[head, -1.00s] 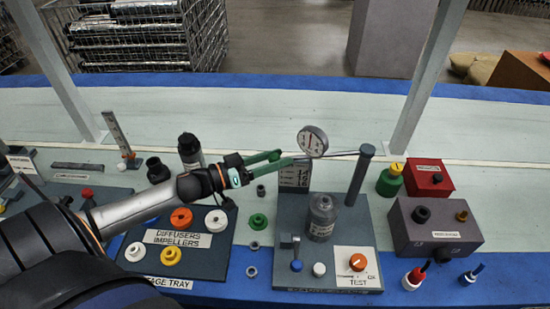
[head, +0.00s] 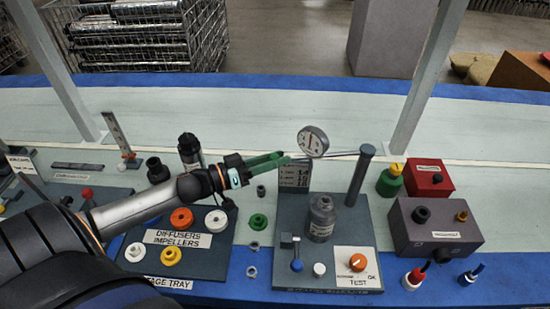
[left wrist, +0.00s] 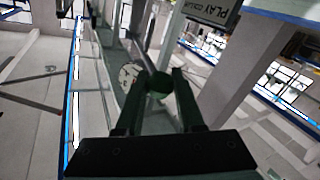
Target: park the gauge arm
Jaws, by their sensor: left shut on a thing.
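The gauge arm (head: 340,154) is a thin rod. It runs left from the top of a dark post (head: 360,175) and carries a round white dial gauge (head: 313,141). My left gripper (head: 288,159) has green fingers and is shut at the arm's free end, just left of the dial. In the left wrist view a small dark round end piece (left wrist: 159,82) sits between the fingertips, with the dial (left wrist: 128,76) behind it. The exact contact is small in the head view. My right gripper is not in view.
Below the arm a grey test stand (head: 335,225) holds a clear pump bottle (head: 322,216). A tray of diffusers and impellers (head: 212,262) lies to the left. A grey box (head: 437,228), a red box (head: 428,178) and a green bottle (head: 389,184) stand to the right.

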